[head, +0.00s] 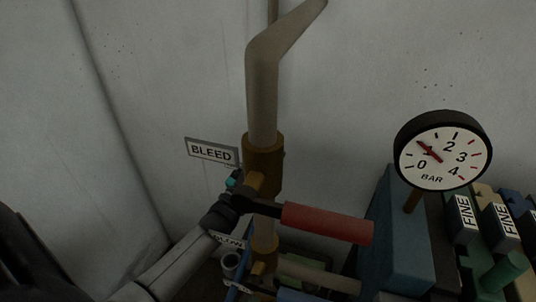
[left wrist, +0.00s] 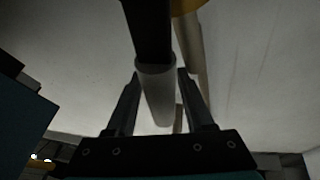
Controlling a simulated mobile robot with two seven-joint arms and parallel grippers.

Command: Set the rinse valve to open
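No label reading rinse is legible. A lever valve with a red handle (head: 327,223) sits on a vertical pipe; its handle points right, across the pipe. Its brass body (head: 263,157) is beside a BLEED sign (head: 211,152). My left arm comes in from the lower left, and my left gripper (head: 235,182) is by the lever's pivot, its fingers mostly hidden there. In the left wrist view my left gripper (left wrist: 158,100) has its fingers apart. A black bar and a pale cylinder (left wrist: 157,88) show between them; contact is unclear. My right gripper is not in view.
A pressure gauge (head: 442,150) stands at right, above a blue box (head: 392,235). Several blocks marked FINE (head: 464,216) are at far right. A partly covered sign (head: 228,240) and more pipework are below the lever. A pale wall closes the back.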

